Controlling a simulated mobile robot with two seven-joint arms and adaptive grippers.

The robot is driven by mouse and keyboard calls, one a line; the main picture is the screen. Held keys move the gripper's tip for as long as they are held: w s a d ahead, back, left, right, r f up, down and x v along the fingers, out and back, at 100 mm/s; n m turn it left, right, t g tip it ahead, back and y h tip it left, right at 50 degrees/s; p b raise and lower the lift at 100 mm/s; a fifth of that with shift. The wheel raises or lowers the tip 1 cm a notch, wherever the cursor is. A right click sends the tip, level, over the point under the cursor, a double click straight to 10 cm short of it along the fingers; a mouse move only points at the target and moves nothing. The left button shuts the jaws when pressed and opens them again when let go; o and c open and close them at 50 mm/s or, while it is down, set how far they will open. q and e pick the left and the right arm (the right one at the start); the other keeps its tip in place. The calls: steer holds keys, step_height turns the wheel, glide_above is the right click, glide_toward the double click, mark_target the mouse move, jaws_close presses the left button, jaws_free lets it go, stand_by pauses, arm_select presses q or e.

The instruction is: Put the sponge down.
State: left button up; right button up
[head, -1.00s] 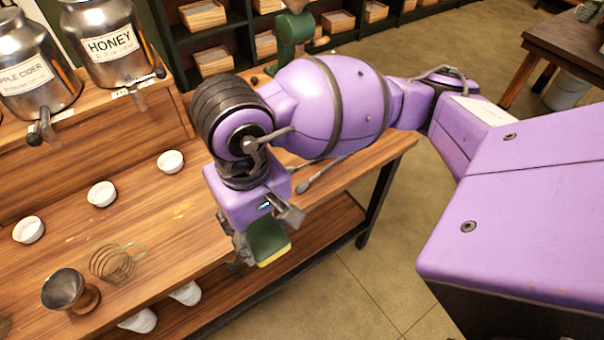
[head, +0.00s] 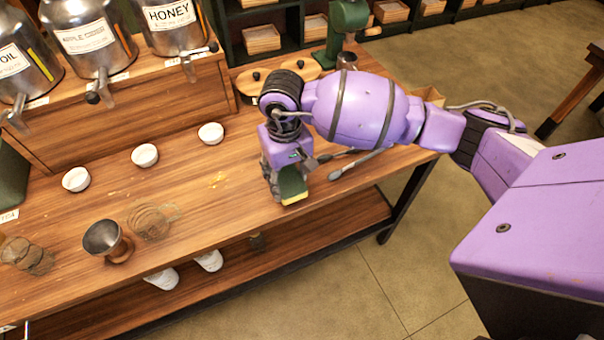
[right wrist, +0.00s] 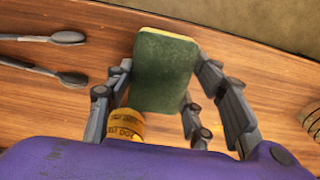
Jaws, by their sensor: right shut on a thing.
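The sponge (head: 292,186) is green with a yellow edge. My right gripper (head: 287,178) is shut on it, low over the right part of the wooden counter near its front edge. In the right wrist view the sponge (right wrist: 163,72) stands out between the fingers (right wrist: 163,92), its green face toward the camera. I cannot tell whether its lower edge touches the counter. My left gripper is not in view.
Two spoon-like utensils (head: 357,164) lie right of the gripper on the counter (head: 200,215). Metal dispensers (head: 88,38) line the back. Bare wood lies left of the sponge.

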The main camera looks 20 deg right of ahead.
steer(key=shift+f, duration=0.9)
steer(key=shift+f, duration=0.1)
steer(key=shift+f, duration=0.2)
steer(key=o, duration=1)
steer(key=shift+r, duration=0.1)
